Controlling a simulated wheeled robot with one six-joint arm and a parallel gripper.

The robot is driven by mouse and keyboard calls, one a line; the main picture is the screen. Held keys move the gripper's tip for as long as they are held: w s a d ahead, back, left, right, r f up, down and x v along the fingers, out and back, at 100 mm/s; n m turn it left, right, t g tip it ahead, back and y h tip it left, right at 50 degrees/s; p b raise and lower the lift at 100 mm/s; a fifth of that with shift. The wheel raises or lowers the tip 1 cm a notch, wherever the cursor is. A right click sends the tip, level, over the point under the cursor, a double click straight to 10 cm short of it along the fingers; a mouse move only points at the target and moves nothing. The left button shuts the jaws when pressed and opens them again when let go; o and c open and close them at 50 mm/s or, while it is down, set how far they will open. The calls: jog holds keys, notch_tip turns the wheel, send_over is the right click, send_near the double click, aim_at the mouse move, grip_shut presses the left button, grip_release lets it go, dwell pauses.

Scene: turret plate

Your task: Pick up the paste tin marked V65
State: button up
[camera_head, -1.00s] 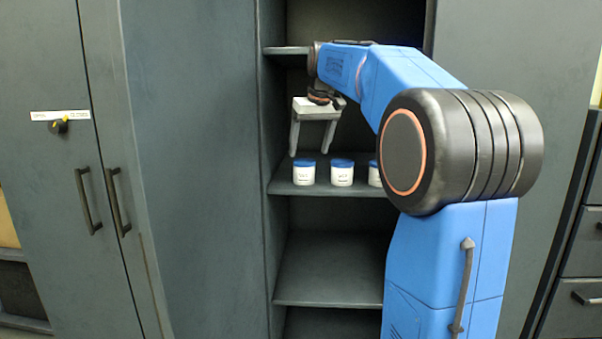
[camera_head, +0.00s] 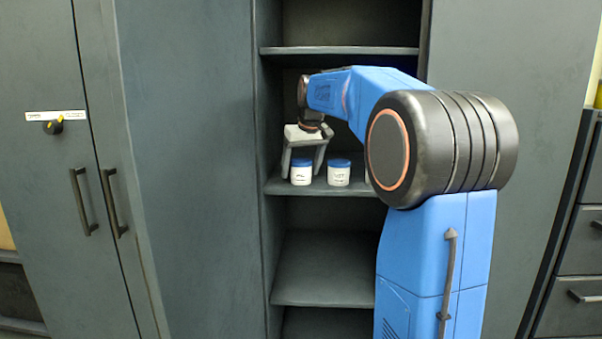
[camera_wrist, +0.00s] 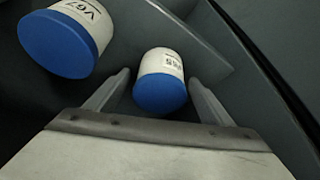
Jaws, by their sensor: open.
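A white paste tin with a blue lid (camera_head: 301,177) stands upright at the left of the cabinet shelf. In the wrist view this tin (camera_wrist: 161,82) is between my fingers, with its small label tilted; it seems to read V65, but I cannot read it for certain. My gripper (camera_head: 302,173) is open and reaches down around this tin, a finger on each side; it also shows in the wrist view (camera_wrist: 159,76). Small gaps show between fingers and tin. A like tin marked V67 (camera_head: 339,176) stands just to the right; it is at the upper left in the wrist view (camera_wrist: 66,40).
The tins stand on a grey shelf (camera_head: 285,190) inside an open cabinet. Another shelf (camera_head: 340,50) is above my gripper and a bare one (camera_head: 325,285) below. The cabinet's side wall is close on the left. My arm hides the shelf's right part.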

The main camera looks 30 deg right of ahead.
jog(key=shift+c, duration=0.6)
jog(key=c, duration=1)
jog(key=shift+c, duration=0.9)
jog(key=shift+r, duration=0.15)
